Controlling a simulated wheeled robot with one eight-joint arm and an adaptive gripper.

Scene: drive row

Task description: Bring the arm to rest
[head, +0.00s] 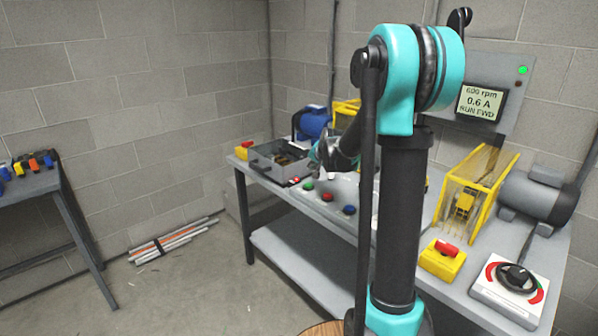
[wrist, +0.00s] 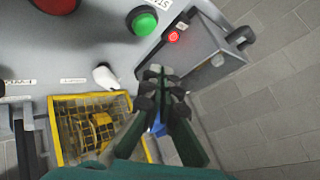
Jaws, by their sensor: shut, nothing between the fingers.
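My teal and black arm (head: 402,185) rises in the middle of the head view and reaches back over the workbench (head: 335,205). Its far end is small and partly hidden by its own links in that view. In the wrist view my gripper (wrist: 165,76) has its dark fingers together, with nothing held between them. The fingertips show in front of a grey control panel with a green button (wrist: 144,21), a red button (wrist: 57,3) and a white lever (wrist: 105,77). I cannot tell how far the fingertips are from the panel.
A yellow guard (head: 468,185), grey motor (head: 540,198), dial box (head: 510,289) and yellow switch box (head: 442,262) stand on the bench's right. A grey tray (head: 283,163) and blue motor (head: 313,122) are at the far end. The floor (head: 190,285) left of the bench is mostly clear.

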